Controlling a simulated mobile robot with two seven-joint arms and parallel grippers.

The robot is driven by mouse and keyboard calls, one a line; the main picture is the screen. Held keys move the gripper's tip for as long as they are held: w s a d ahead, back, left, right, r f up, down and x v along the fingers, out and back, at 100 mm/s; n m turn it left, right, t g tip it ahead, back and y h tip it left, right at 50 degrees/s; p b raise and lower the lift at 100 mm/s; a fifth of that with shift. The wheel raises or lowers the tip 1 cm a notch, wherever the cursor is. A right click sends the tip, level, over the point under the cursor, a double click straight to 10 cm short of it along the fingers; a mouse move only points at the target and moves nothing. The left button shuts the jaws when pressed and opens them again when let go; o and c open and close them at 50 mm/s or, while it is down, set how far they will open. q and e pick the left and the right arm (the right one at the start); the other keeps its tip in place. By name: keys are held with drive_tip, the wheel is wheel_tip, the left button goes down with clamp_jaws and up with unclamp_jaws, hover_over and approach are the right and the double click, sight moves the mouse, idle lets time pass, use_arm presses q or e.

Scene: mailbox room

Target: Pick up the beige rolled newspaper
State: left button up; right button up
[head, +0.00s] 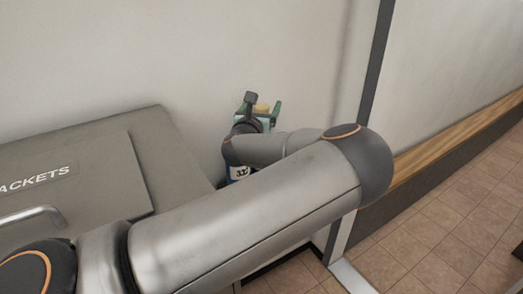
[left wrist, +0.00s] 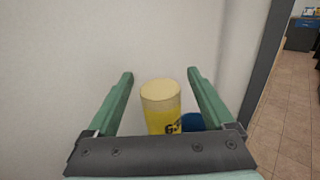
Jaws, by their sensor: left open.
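A pale yellow-beige upright cylinder, which looks like the rolled newspaper (left wrist: 160,103), stands between the two green fingers of my left gripper (left wrist: 160,76) in the left wrist view. Dark print shows low on its side. The fingers are open, with a gap on both sides of the roll. Its lower end is hidden behind the gripper's dark palm bar. In the head view, the roll's top (head: 262,107) shows small by the wall, beside the left gripper (head: 259,110). My left arm hides much of what is below. My right gripper is in neither view.
A blue round item (left wrist: 193,122) sits right beside the roll, partly hidden. A grey box marked "ACKETS" (head: 90,170) fills the left of the head view. A pale wall (head: 200,50) is close behind. A wood-topped ledge (head: 440,140) runs at right; tiled floor lies beyond.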

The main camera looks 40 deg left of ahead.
use_arm(q)
drive_tip(key=shift+x, duration=1)
drive_tip(key=shift+c, duration=0.2)
clamp_jaws()
